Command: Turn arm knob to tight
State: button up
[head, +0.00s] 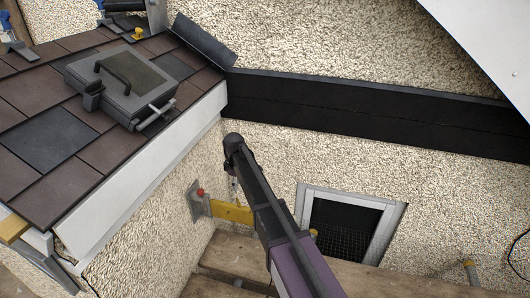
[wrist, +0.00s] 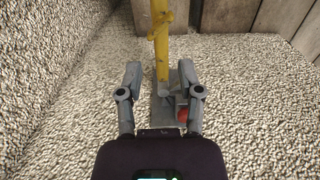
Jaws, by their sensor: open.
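A yellow arm (head: 232,213) sticks out from a grey bracket (head: 198,208) on the pebbledash wall. A red knob (head: 200,192) sits at the bracket; I take it for the arm knob. In the wrist view the yellow arm (wrist: 161,42) runs up from the bracket (wrist: 162,108), and the red knob (wrist: 182,115) is partly hidden by the right finger. My gripper (wrist: 160,74) is open, its fingers on either side of the bracket and arm base. Nothing is held. I cannot tell whether the fingers touch anything. The knob's setting is not readable.
Wooden planks (head: 365,278) lie below, near a framed grille (head: 345,225) in the wall. A tiled roof edge with a white fascia (head: 140,175) is at left, bearing a grey case (head: 120,85). A dark band (head: 370,110) crosses the back wall.

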jog(key=s+d+r+m+p, duration=0.2)
jog(key=s+d+r+p, duration=0.2)
jog(key=r+p, duration=0.4)
jog(key=s+d+r+m+p, duration=0.3)
jog(key=d+r+p, duration=0.3)
jog(key=r+p, duration=0.3)
jog(key=shift+s+r, duration=0.5)
jog(key=shift+s, duration=0.25)
jog(key=shift+d, duration=0.1)
jog(key=m+b, duration=0.4)
jog(key=b, duration=0.9)
send_over(239, 203)
notch_tip(239, 203, down, 13)
jog(key=shift+w+f+m, duration=0.4)
jog(key=shift+w+f, duration=0.05)
jog(key=shift+w, duration=0.2)
jog(key=shift+f+b, duration=0.15)
jog(key=shift+b, duration=0.25)
notch_tip(239, 203, down, 14)
jog(key=b, duration=1.3)
jog(key=shift+r, duration=0.25)
